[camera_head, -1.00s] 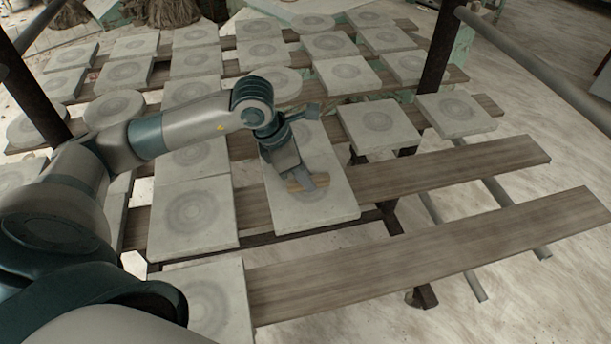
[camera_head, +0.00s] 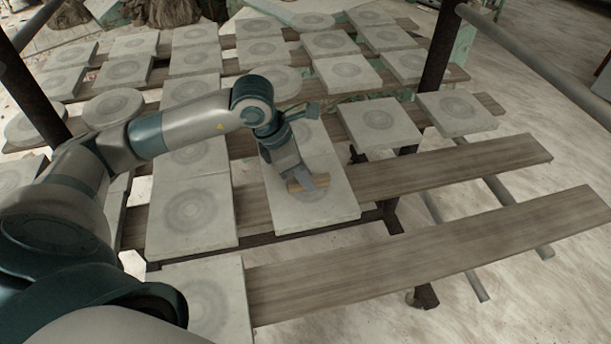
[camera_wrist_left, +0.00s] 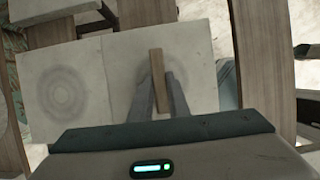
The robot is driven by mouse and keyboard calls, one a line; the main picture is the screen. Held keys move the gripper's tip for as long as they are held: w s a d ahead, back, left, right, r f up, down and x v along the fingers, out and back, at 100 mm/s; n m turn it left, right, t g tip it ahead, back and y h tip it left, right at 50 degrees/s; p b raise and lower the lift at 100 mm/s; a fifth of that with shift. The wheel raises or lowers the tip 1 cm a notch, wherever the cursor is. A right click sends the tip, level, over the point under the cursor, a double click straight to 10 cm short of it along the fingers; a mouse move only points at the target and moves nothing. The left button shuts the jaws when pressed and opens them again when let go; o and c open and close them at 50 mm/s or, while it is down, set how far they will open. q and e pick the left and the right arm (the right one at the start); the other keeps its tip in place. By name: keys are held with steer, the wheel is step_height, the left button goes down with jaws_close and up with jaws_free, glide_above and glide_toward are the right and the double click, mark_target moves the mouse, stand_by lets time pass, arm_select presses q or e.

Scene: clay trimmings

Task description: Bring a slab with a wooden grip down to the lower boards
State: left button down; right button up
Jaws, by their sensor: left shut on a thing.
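A square grey slab (camera_head: 321,206) with a faint ring and a wooden grip (camera_head: 311,184) lies level over the upper of the two near boards (camera_head: 440,168). I cannot tell whether it touches the board. My left gripper (camera_head: 303,182) is shut on the wooden grip, its fingers pointing down at the slab. In the left wrist view, the fingers (camera_wrist_left: 162,95) lie on both sides of the grip (camera_wrist_left: 157,78). The slab (camera_wrist_left: 197,62) there sits edge to edge with another ringed slab (camera_wrist_left: 60,95). My right gripper is not in view.
Another slab (camera_head: 190,207) lies to the left on the same board. One more slab (camera_head: 205,300) is on the nearest board (camera_head: 430,255). Both boards are bare to the right. Several slabs fill the boards behind. A dark post (camera_head: 440,55) stands at the back right.

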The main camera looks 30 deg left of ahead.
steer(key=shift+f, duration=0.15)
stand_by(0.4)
arm_select(q)
steer(key=c, duration=1.7)
jaws_free()
steer(key=shift+o, duration=0.4)
steer(key=shift+f, duration=0.1)
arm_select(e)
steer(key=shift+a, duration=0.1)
